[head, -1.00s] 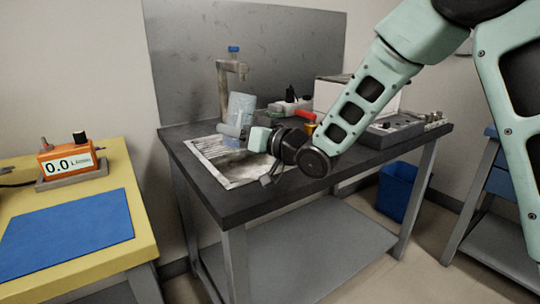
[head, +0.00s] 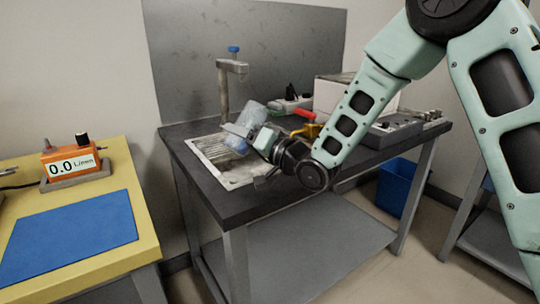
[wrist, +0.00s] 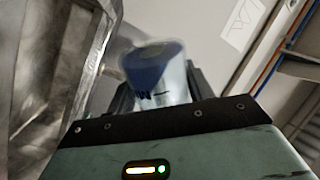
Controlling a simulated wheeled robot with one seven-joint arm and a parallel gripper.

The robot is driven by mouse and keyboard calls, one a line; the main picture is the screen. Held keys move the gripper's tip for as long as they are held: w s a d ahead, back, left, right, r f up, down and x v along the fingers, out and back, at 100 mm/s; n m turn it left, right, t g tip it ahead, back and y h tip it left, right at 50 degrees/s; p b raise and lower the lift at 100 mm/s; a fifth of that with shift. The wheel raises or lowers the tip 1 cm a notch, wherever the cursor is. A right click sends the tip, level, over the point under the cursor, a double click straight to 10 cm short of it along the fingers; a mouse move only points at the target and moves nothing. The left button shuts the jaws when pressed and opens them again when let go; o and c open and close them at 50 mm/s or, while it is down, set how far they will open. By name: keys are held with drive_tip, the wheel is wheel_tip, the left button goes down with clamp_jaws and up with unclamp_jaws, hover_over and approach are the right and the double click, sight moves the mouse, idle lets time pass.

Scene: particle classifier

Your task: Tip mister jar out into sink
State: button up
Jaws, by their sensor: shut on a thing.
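A tap (head: 224,90) rises behind the sink, with a blue-topped item (head: 234,50) above it. Grey equipment (head: 392,132) and a red-handled item (head: 304,114) crowd the bench to the right. A yellow table (head: 140,222) with an orange meter (head: 75,158) stands left.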

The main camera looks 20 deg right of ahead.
drive_tip(key=shift+a+m, duration=0.1)
drive_tip(key=shift+m, duration=0.4)
drive_tip(key=shift+s+a+f+m+p, duration=0.15)
drive_tip(key=shift+m+p, duration=0.25)
drive_tip(key=shift+m, duration=0.4)
drive_tip(key=shift+f+m+t+h+p, duration=0.1)
drive_tip(key=shift+m+t+h+p, duration=0.4)
drive_tip(key=shift+m, duration=0.9)
drive_tip(key=shift+w+d+f+m+p, duration=0.15)
drive_tip(key=shift+d+m+p, duration=0.1)
drive_tip(key=shift+m, duration=0.25)
drive_tip(key=shift+w+d+r+m+p, duration=0.15)
drive_tip(key=shift+d+m+p, duration=0.1)
drive_tip(key=shift+m, duration=0.25)
drive_tip(key=shift+w+d+f+m+p, duration=0.15)
drive_tip(key=shift+m+p, duration=0.3)
drive_tip(key=shift+m, duration=0.55)
drive_tip(key=shift+w+d+f+m+p, duration=0.15)
drive_tip(key=shift+m+p, duration=0.25)
drive_tip(key=shift+m, duration=0.6)
idle(1.0)
drive_tip(key=shift+w+d+r+m+t+h+p, duration=0.1)
drive_tip(key=shift+d+r+m+t+h+p, duration=0.15)
drive_tip(key=shift+m+p, duration=0.25)
drive_tip(key=shift+d+r+m+t+h+p, duration=0.15)
drive_tip(key=shift+r+m+h+p, duration=0.15)
drive_tip(key=shift+m+p, duration=0.15)
idle(0.3)
